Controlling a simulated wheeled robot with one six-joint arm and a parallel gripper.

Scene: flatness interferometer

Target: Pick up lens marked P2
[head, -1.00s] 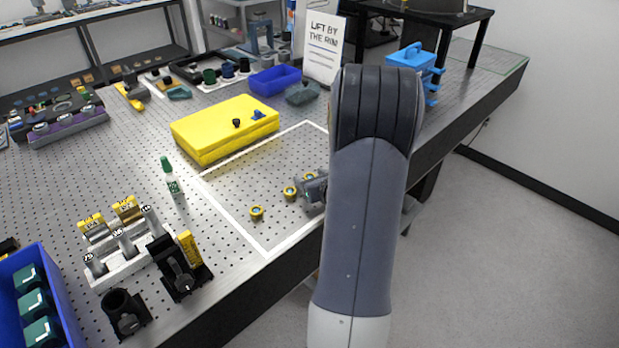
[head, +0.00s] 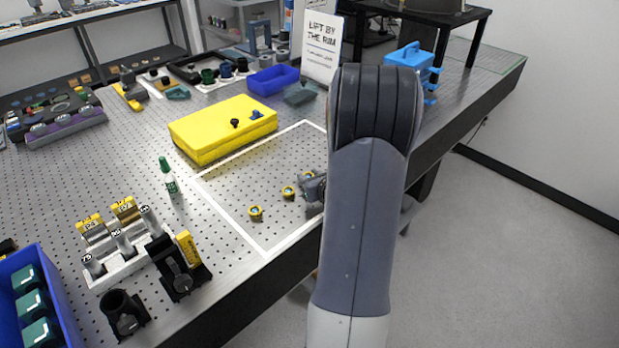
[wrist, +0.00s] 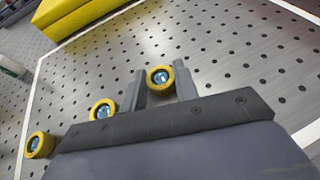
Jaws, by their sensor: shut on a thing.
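Three small round lenses in yellow rims stand in a row inside the white outline on the perforated table. In the wrist view, my gripper (wrist: 159,70) is shut on the far lens (wrist: 158,78), with one finger on each side of its rim. The middle lens (wrist: 103,109) is just left of the gripper, and the near lens (wrist: 39,145) is at lower left. In the head view, the near lens (head: 255,213) and middle lens (head: 288,192) show clearly, while my arm partly hides the gripper (head: 313,184). No marking on the lenses can be read, so I cannot tell which is P2.
A yellow case (head: 220,130) lies beyond the outline, with a green-capped bottle (head: 170,180) left of it. Black mounts (head: 181,270) and a blue bin (head: 62,310) stand at the near left. A sign (head: 322,48) reads "Lift by the rim".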

